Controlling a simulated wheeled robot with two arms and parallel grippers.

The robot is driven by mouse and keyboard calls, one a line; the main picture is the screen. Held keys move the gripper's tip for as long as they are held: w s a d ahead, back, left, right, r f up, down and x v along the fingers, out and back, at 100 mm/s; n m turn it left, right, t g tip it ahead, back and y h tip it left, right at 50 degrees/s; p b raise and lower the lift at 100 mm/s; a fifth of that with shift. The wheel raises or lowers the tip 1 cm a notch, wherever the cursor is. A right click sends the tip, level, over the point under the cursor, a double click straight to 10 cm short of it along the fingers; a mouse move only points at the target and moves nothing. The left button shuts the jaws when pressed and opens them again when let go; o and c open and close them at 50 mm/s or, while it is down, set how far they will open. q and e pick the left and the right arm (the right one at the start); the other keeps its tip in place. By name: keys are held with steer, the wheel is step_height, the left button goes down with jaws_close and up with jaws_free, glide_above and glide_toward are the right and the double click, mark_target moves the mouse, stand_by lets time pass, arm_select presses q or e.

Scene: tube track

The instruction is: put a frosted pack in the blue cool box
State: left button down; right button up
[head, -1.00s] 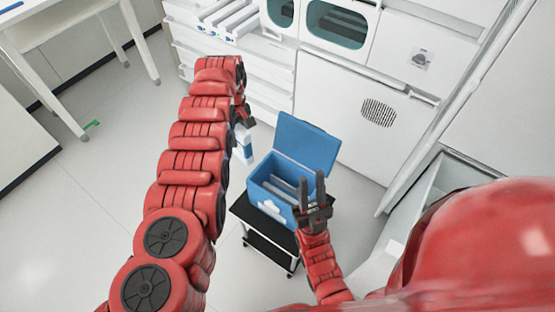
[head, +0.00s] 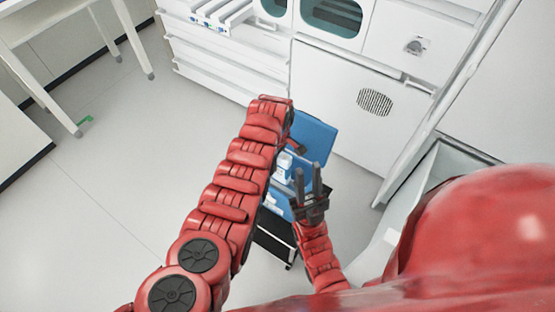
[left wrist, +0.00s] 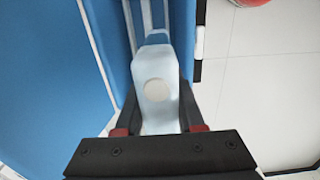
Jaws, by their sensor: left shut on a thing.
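The frosted pack (head: 284,162) is a pale, whitish-blue block with a round spot on its face. It also shows in the left wrist view (left wrist: 160,72). My left gripper (left wrist: 158,112) is shut on it, one finger on each side. The blue cool box has its lid (head: 319,138) raised, and its blue surface fills the left of the wrist view (left wrist: 45,75). The pack is over the box opening; how deep it reaches inside I cannot tell. My left arm hides much of the box. My right gripper (head: 311,185) is open and empty, in front of the box.
The cool box stands on a small black cart (head: 274,242). White cabinets (head: 345,100) stand behind it. A white table (head: 60,20) is at the far left. The pale floor (head: 120,165) to the left is clear.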

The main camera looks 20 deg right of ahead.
mark_target(278, 180)
arm_select(q)
steer(key=shift+f, duration=0.65)
steer(key=shift+b, duration=0.3)
steer(key=shift+f+b, duration=2)
steer(key=shift+f, duration=0.45)
steer(key=shift+f, duration=0.1)
steer(key=shift+s+f+b, duration=0.1)
steer(key=shift+f+b, duration=1.45)
steer(key=shift+f, duration=0.1)
steer(key=shift+f+b, duration=1.25)
